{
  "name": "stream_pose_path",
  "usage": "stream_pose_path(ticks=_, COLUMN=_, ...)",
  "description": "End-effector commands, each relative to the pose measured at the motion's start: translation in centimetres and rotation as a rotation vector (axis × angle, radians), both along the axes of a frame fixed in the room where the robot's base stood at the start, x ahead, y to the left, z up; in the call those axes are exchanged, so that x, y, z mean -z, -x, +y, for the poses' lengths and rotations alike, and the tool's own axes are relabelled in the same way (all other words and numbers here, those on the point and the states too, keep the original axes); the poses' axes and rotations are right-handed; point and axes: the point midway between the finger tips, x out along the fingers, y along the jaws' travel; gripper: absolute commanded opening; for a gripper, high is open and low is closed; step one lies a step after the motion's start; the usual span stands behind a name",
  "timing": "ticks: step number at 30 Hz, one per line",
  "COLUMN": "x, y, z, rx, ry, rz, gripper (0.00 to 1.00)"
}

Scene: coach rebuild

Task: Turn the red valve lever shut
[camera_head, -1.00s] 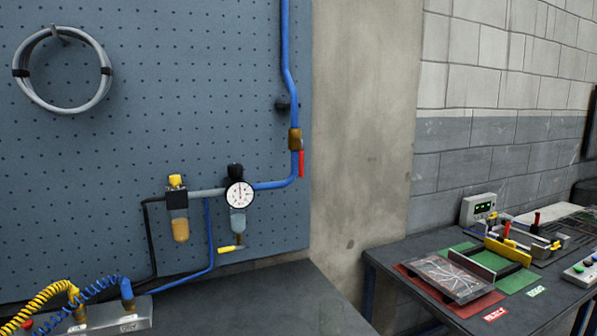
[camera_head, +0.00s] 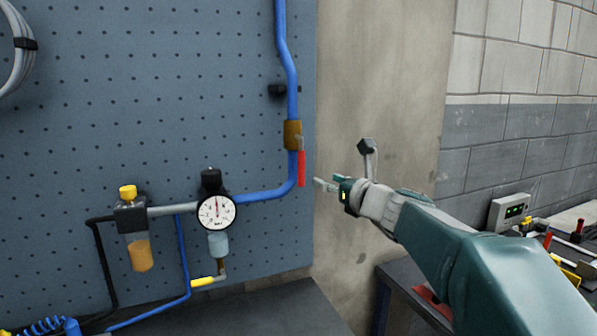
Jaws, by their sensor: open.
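The red valve lever (camera_head: 301,168) hangs straight down from the brass valve (camera_head: 292,134) on the vertical blue pipe (camera_head: 291,90), near the right edge of the pegboard. The lever lies in line with the pipe. My gripper (camera_head: 327,184) is just right of the lever's lower end in the picture, open and empty. It appears apart from the lever, with a small gap between them. My arm comes in from the lower right. The far finger is partly hidden by the gripper body.
A round gauge (camera_head: 216,212) and a filter bowl with amber liquid (camera_head: 139,254) sit on the pipe run to the left. A dark pipe clamp (camera_head: 281,91) is above the valve. A bench with a small meter box (camera_head: 509,212) stands at the right, partly behind my arm.

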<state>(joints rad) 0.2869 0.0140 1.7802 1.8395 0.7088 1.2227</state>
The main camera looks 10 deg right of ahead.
Motion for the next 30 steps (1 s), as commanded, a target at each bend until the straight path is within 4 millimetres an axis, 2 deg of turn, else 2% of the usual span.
stream_pose_path(ticks=5, x=0.1, y=-2.0, z=0.7, rx=-0.002, ry=-0.005, rz=0.002, gripper=0.58)
stream_pose_path(ticks=12, x=0.2, y=-6.2, z=2.5, rx=-0.003, ry=-0.002, rz=0.002, gripper=0.58)
stream_pose_path(ticks=18, x=0.1, y=-8.9, z=3.6, rx=-0.002, ry=-0.001, rz=0.001, gripper=0.58)
stream_pose_path(ticks=23, x=0.0, y=-9.8, z=4.0, rx=-0.001, ry=-0.001, rz=0.000, gripper=0.58)
stream_pose_path(ticks=30, x=0.0, y=-9.8, z=4.0, rx=-0.001, ry=-0.001, rz=0.000, gripper=0.58)
